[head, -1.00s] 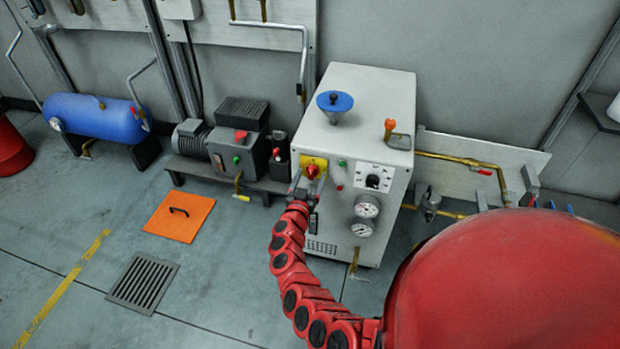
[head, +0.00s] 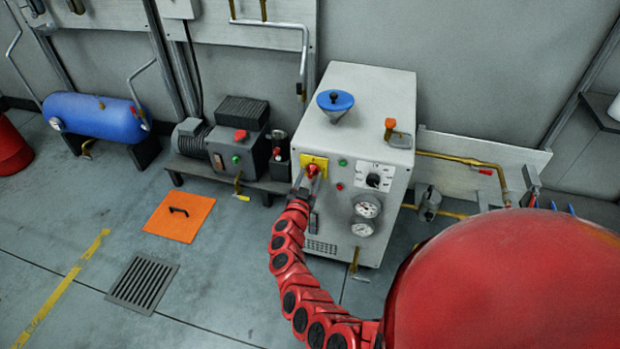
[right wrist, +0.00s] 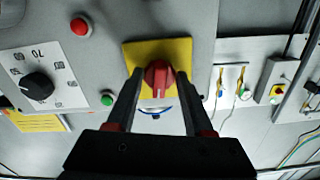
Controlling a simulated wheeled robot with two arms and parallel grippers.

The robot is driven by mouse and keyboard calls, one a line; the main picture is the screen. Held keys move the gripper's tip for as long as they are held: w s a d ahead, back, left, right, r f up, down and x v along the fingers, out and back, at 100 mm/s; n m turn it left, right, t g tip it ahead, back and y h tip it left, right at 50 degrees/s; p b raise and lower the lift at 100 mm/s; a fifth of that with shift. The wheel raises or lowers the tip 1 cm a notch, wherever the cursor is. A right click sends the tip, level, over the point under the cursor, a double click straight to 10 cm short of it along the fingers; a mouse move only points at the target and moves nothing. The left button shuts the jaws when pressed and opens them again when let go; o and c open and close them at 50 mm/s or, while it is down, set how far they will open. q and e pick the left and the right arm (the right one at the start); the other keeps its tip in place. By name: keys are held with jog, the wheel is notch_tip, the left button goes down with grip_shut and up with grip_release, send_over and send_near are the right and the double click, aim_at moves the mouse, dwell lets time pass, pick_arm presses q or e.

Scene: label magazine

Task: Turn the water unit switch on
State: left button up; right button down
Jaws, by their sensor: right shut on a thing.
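The water unit is the white cabinet (head: 338,215) in the middle of the head view. Its switch, a red knob (head: 313,170) on a yellow plate (head: 320,161), is at the upper left of the front panel. My right gripper (head: 307,176) is at this knob, shut on it. In the right wrist view the red switch knob (right wrist: 158,80) sits between the two dark fingers of the gripper (right wrist: 159,74), in front of the yellow plate (right wrist: 184,50). The fingers hide part of the plate. My left gripper is not in view.
Beside the switch are a green button (head: 342,162), a red button (head: 339,186), a black dial (head: 373,181) and two gauges (head: 367,207). A motor unit (head: 236,150) stands left of the cabinet. Open floor with an orange hatch (head: 180,222) lies at the front left.

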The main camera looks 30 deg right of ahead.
jog(key=m+b, duration=0.1)
jog(key=m, duration=0.2)
jog(key=shift+f+m, duration=0.1)
jog(key=shift+m, duration=0.3)
jog(key=m+b, duration=0.2)
jog(key=m, duration=0.2)
jog(key=shift+m+b, duration=0.3)
jog(key=shift+b, duration=0.05)
jog(key=m+b, duration=0.2)
jog(key=m, duration=0.2)
jog(key=shift+w+a+b, duration=0.1)
jog(key=shift+b, duration=0.25)
jog(key=shift+r+m+b, duration=0.2)
jog(key=shift+m+b, duration=0.8)
jog(key=shift+m, duration=0.7)
jog(key=shift+c, duration=1.5)
grip_release()
